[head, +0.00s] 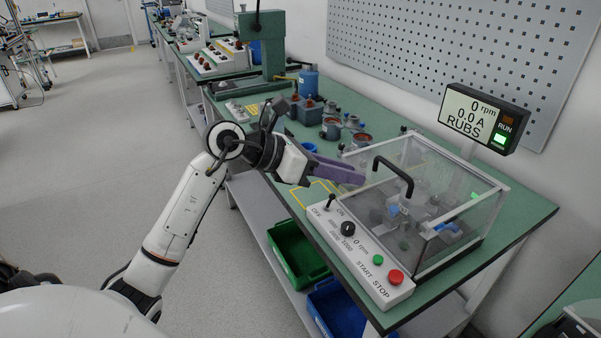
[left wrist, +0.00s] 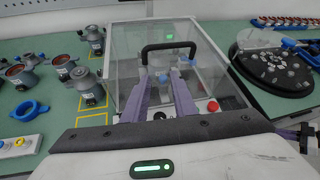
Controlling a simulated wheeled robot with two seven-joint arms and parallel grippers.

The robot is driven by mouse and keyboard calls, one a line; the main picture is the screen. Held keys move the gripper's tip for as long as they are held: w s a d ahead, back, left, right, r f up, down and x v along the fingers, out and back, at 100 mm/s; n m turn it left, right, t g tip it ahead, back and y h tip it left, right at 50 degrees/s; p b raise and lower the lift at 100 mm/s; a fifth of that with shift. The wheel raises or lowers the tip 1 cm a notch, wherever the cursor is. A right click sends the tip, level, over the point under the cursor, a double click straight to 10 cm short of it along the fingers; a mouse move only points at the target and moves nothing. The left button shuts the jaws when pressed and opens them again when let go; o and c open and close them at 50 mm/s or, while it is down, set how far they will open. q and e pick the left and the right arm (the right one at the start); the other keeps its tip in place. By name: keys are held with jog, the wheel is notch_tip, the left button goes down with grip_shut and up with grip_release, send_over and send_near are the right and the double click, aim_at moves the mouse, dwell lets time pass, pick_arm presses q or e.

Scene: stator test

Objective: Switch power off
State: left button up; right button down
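The power switch (head: 330,202) is a small black toggle at the left end of the white control panel (head: 350,263), between the OFF and ON labels. Its lever stands up; I cannot tell surely which way it leans. My left gripper (head: 358,175), with purple fingers, is above and behind the switch, near the clear cover's left side, touching nothing that I can see. In the left wrist view the fingers (left wrist: 162,80) are apart and empty; the switch is hidden there. A black and purple part at that view's right edge may be my right gripper (left wrist: 290,134).
The clear cover (head: 462,180) with a black handle (head: 394,172) stands behind the panel. The panel also has a black knob (head: 348,228), a green START button (head: 378,259) and a red STOP button (head: 396,277).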

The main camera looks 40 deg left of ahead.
pick_arm(q)
jog(key=s+a+f+g+y, duration=0.2)
jog(key=a+f+y, duration=0.15)
jog(key=a, duration=0.55)
jog(key=b, duration=0.3)
send_near(330, 195)
jog(key=shift+w+d+f+n+g+y, duration=0.15)
jog(key=shift+w+d+f+y, duration=0.1)
jog(key=shift+w+d+f, duration=0.25)
jog(key=shift+w+d+f+n+g+y, duration=0.2)
jog(key=shift+w+d+f, duration=0.1)
jog(key=shift+w+f, duration=0.35)
jog(key=shift+w, duration=0.2)
jog(key=shift+d+f, duration=0.1)
jog(key=shift+w+d+f+b, duration=0.1)
jog(key=shift+w+f+b, duration=0.3)
jog(key=shift+f, duration=0.1)
jog(key=shift+w+d+f+b, duration=0.2)
jog(key=shift+w+f+b, duration=0.15)
jog(key=shift+w+f, duration=0.15)
jog(key=shift+w+d+f+b, duration=0.2)
jog(key=shift+w+f+b, duration=0.1)
jog(key=shift+w+f, duration=0.15)
